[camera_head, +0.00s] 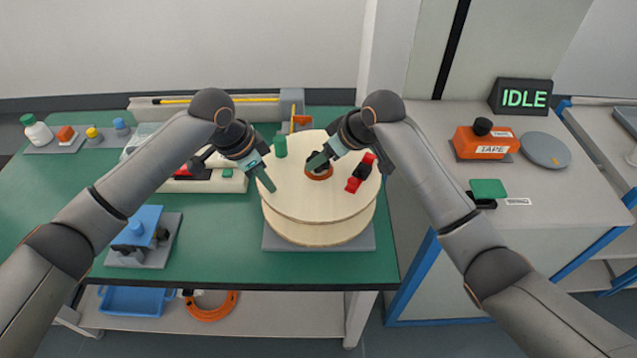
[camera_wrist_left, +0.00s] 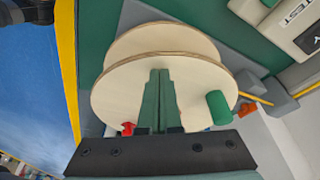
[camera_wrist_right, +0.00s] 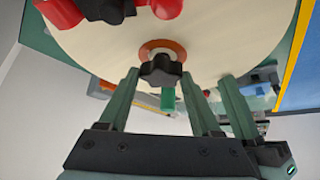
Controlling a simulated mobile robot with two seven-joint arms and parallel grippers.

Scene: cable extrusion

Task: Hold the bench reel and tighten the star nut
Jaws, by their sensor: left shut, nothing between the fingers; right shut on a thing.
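The bench reel (camera_head: 320,215) is a pale wooden drum standing on a grey base plate. Its face fills much of the left wrist view (camera_wrist_left: 110,95). The black star nut (camera_wrist_right: 160,68) sits in an orange ring at the face's centre. My right gripper (camera_head: 316,164) has its fingers on either side of the nut, shut on it; the exact contact is unclear. My left gripper (camera_head: 270,186) is shut and empty at the reel's left rim. Its fingers (camera_wrist_left: 156,75) lie together in front of the reel; I cannot tell if they touch it.
A green peg (camera_head: 280,146) and a red-and-black part (camera_head: 361,173) are on the reel's face. A blue device (camera_head: 140,228) stands at the bench's front left. An orange tape box (camera_head: 482,141) and an IDLE display (camera_head: 523,97) are at right.

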